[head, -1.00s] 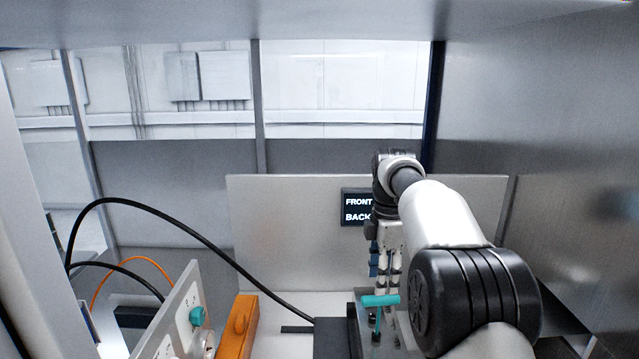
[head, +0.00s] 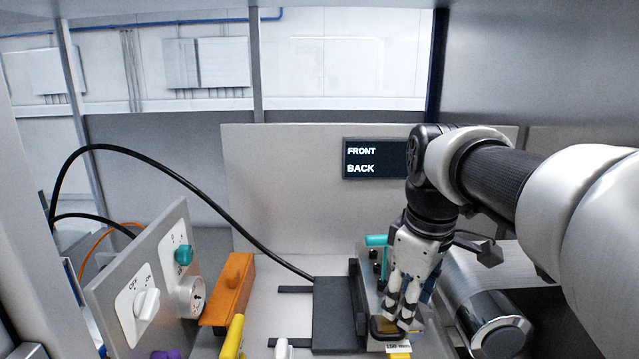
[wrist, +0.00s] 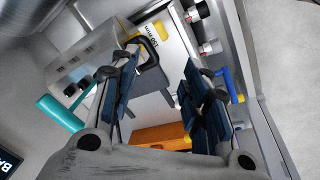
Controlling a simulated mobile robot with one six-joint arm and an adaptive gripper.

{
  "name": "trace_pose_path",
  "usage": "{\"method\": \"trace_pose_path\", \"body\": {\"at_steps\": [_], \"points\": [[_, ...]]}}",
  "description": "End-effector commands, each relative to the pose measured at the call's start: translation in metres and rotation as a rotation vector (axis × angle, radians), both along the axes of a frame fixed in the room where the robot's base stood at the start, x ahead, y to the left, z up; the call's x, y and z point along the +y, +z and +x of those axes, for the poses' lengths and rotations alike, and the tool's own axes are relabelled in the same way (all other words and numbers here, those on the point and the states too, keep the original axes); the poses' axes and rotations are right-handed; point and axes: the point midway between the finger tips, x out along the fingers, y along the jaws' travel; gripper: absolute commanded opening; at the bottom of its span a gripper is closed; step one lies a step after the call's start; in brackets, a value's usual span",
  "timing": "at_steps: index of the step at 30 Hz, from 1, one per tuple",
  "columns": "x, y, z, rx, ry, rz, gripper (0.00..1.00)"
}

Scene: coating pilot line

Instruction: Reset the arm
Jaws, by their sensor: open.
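My gripper (head: 402,318) is at the right of the head view, pointing down over the metal device with the teal handle (head: 376,240). In the wrist view my gripper (wrist: 160,100) has its two dark blue finger pads well apart, with nothing held between them. A dark loop-shaped part (wrist: 152,55) and a white label marked 150 lie beyond the fingers there. The teal handle (wrist: 62,114) shows left of the fingers. In the head view the fingertips overlap a dark part on the device, and I cannot tell whether they touch it.
A panel (head: 115,295) with an OFF/ON knob, teal knob and gauge stands at left. An orange block (head: 230,290), black plate (head: 335,315) and yellow handle (head: 233,337) lie between. A FRONT/BACK display (head: 375,158) is behind. A metal roller (head: 495,320) is at right.

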Motion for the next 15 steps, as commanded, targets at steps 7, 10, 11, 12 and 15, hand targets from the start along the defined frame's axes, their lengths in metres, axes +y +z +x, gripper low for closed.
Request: {"method": "trace_pose_path", "body": {"at_steps": [7,10,11,12,15], "points": [[0.000,-0.114,-0.107,-0.101,-0.381,0.098,0.43],[0.000,-0.162,-0.144,-0.137,-0.523,0.145,0.43],[0.000,-0.176,-0.153,-0.146,-0.563,0.160,0.43],[0.000,-0.193,-0.165,-0.157,-0.611,0.177,0.43],[0.000,-0.228,-0.187,-0.178,-0.707,0.214,0.43]]}}
